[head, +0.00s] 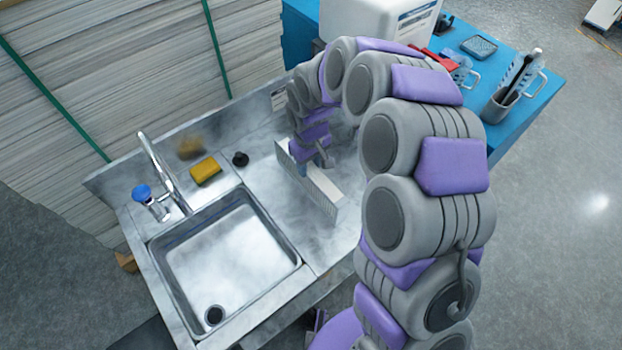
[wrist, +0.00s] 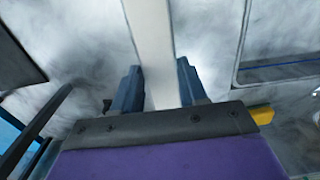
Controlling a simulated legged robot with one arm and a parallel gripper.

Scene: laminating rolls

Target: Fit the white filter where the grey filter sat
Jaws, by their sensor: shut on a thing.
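My gripper (head: 318,158) is shut on the white filter (head: 322,192), a flat rectangular panel with a pale top edge and a finely ribbed light side. My gripper holds it over the steel counter; I cannot tell whether its bottom touches the counter. In the wrist view, the two dark blue fingers of my gripper (wrist: 158,88) press on both sides of the white filter's narrow edge (wrist: 152,45). I cannot make out a grey filter or the place where it sat in either view.
A steel sink (head: 225,255) with a tap (head: 160,170) lies left of the filter. A yellow sponge (head: 206,171) and small black knob (head: 240,159) sit behind it. A white machine (head: 365,20) and a pen cup (head: 502,104) stand on the blue table (head: 535,108).

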